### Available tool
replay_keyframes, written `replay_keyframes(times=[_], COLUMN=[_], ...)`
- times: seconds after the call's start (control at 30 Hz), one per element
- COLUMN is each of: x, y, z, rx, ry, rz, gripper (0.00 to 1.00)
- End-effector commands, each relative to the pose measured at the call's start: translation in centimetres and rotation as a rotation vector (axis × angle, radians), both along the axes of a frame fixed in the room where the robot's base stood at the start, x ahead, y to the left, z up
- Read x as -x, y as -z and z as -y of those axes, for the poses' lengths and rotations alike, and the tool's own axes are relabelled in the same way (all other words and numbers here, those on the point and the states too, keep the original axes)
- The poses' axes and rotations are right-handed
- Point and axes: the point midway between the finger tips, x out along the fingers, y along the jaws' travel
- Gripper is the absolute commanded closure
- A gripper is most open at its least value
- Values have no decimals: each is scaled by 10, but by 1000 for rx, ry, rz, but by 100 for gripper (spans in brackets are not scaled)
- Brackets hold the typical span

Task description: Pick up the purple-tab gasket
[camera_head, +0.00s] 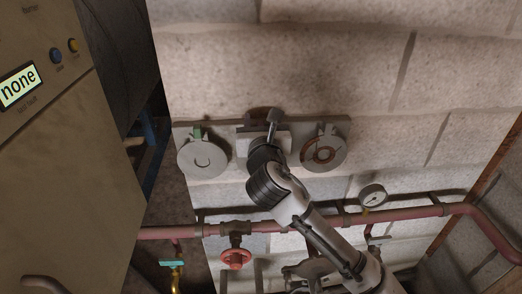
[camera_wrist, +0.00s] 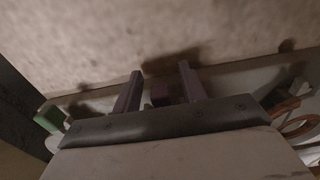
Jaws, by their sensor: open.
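In the wrist view, a small dark purplish block (camera_wrist: 166,93) shows between the two fingers of my gripper (camera_wrist: 160,72). It may be the purple tab, but the gasket's ring is not visible there. The fingers are apart, one on each side of the block; I cannot tell whether either touches it. In the head view, my gripper (camera_head: 273,118) is at the middle of a grey wall rack (camera_head: 222,129), and my wrist hides what hangs there.
A grey disc with a green tab (camera_head: 196,133) hangs left on the rack. A reddish-brown ring (camera_head: 322,150) lies on a grey disc at right. Below run a red pipe (camera_head: 415,213), a red valve wheel (camera_head: 235,259) and a gauge (camera_head: 373,196). A panel reading "none" (camera_head: 19,87) stands left.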

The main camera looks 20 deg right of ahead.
Motion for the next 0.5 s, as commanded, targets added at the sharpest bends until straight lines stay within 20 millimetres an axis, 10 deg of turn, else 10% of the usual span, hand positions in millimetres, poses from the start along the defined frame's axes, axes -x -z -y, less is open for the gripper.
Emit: replay_keyframes(times=[0.5], x=[0], y=[0], z=[0], rx=[0], ry=[0], rz=[0], gripper=[100])
